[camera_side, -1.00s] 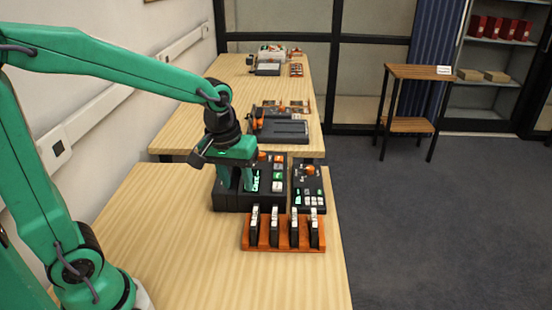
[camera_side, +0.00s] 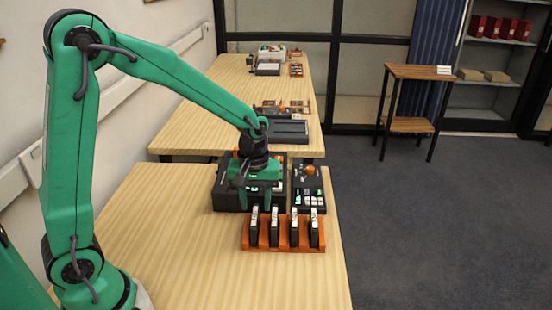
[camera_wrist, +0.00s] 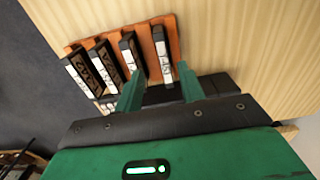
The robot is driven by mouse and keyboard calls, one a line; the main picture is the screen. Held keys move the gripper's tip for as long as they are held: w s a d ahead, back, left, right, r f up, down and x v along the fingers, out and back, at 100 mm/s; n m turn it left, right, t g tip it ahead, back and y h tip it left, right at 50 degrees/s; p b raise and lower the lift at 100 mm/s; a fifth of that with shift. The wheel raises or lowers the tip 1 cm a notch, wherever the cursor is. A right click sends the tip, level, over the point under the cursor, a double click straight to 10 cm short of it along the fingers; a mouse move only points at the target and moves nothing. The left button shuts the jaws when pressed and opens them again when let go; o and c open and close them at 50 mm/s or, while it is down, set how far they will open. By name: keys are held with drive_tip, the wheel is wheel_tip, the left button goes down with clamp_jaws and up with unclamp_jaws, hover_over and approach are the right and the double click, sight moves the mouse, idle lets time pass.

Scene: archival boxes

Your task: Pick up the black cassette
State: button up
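Several black cassettes with white labels stand upright in an orange rack (camera_side: 285,248) near the table's right edge; the rack also shows in the wrist view (camera_wrist: 176,40). The leftmost cassette (camera_side: 254,230) in the side view appears as the rightmost cassette (camera_wrist: 162,50) in the wrist view. My gripper (camera_side: 256,203) is above and just behind the rack's left part. In the wrist view my gripper (camera_wrist: 160,72) is open and empty, its green fingers apart, with that cassette showing between the fingertip lines. They look apart from it; the exact gap is unclear.
A black deck (camera_side: 224,198) stands behind the rack, partly hidden by my gripper. A black control panel (camera_side: 310,186) with an orange knob is to its right. Bare table (camera_side: 180,250) lies left of the rack. The floor drops away right of the table edge.

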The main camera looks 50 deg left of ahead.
sight(254, 219)
drive_tip(key=shift+f, duration=0.65)
drive_tip(key=shift+f, duration=0.1)
drive_tip(key=shift+s+a+f, duration=0.1)
drive_tip(key=shift+a+f, duration=0.05)
drive_tip(key=shift+f, duration=1.1)
drive_tip(key=shift+s+a+f, duration=0.1)
drive_tip(key=shift+f, duration=1.15)
clamp_jaws()
